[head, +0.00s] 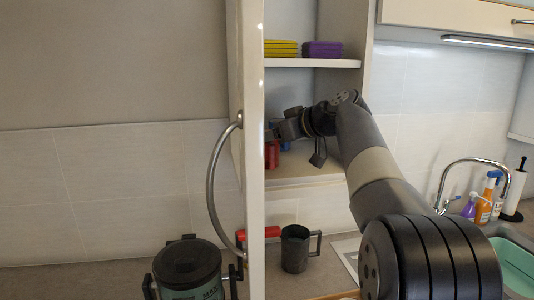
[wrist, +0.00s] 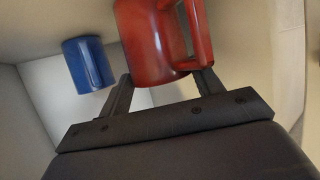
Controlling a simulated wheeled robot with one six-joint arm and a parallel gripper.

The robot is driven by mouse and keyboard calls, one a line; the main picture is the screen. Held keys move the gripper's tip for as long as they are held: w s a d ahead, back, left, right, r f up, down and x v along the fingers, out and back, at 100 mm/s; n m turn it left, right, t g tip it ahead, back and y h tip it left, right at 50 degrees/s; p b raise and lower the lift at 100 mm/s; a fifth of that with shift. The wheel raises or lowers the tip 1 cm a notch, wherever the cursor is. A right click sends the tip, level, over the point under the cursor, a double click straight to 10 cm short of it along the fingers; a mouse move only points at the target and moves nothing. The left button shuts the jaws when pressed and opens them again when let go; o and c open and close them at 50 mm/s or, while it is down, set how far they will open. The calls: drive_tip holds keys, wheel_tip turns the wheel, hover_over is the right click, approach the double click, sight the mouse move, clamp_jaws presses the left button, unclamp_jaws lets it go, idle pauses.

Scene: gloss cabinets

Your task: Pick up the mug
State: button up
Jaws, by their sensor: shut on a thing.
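A red mug (wrist: 150,42) fills the space between the two fingers of my gripper (wrist: 164,82) in the wrist view, with its handle toward the right. My gripper is shut on it. In the head view my gripper (head: 277,131) is inside the open wall cabinet, partly hidden by the door edge. The red mug (head: 272,155) shows just below it, mostly hidden. I cannot tell if it touches the cabinet floor. A blue mug (wrist: 88,64) stands to the left in the wrist view, apart from my gripper.
The open cabinet door (head: 248,130) with its curved handle (head: 213,190) stands close left of my arm. Sponges (head: 322,49) lie on the shelf above (head: 312,63). A dark mug (head: 295,249) and a black-lidded container (head: 188,268) are below; a sink is right.

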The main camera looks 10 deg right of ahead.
drive_tip(key=c, duration=0.6)
drive_tip(key=shift+c, duration=0.5)
drive_tip(key=shift+s+r, duration=0.1)
drive_tip(key=shift+r, duration=0.05)
